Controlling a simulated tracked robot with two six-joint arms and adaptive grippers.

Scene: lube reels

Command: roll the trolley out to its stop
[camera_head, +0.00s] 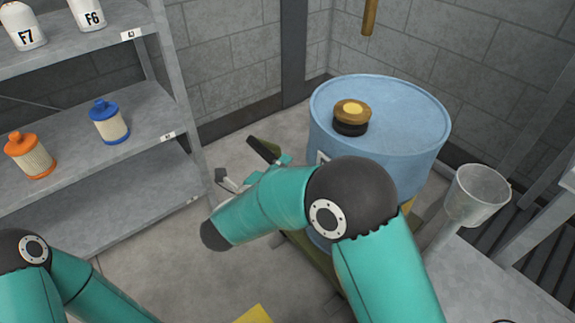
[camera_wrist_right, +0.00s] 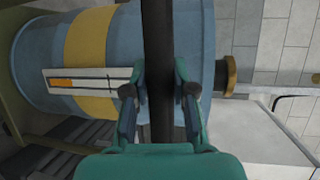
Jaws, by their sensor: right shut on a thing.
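The trolley shows as an olive-green frame (camera_head: 312,262) under a blue drum (camera_head: 385,125), mostly hidden behind my right arm. Its dark handle bar (camera_wrist_right: 158,45) crosses the right wrist view, with the drum behind it. My right gripper (camera_wrist_right: 158,100) is shut on this bar, a finger on each side. In the head view a short dark end of the bar (camera_head: 263,150) shows beyond my arm. The drum stands upright and has a yellow band and a white label (camera_wrist_right: 80,80). My left gripper is out of view; only part of the left arm shows. I cannot make out the stop.
A grey shelf rack (camera_head: 100,125) with orange and blue filters and white bottles stands left. A clear cup (camera_head: 477,193) stands right of the drum, near a pale bench top (camera_head: 480,285). A yellow patch (camera_head: 255,313) shows at the bottom edge. Grey floor lies between rack and trolley.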

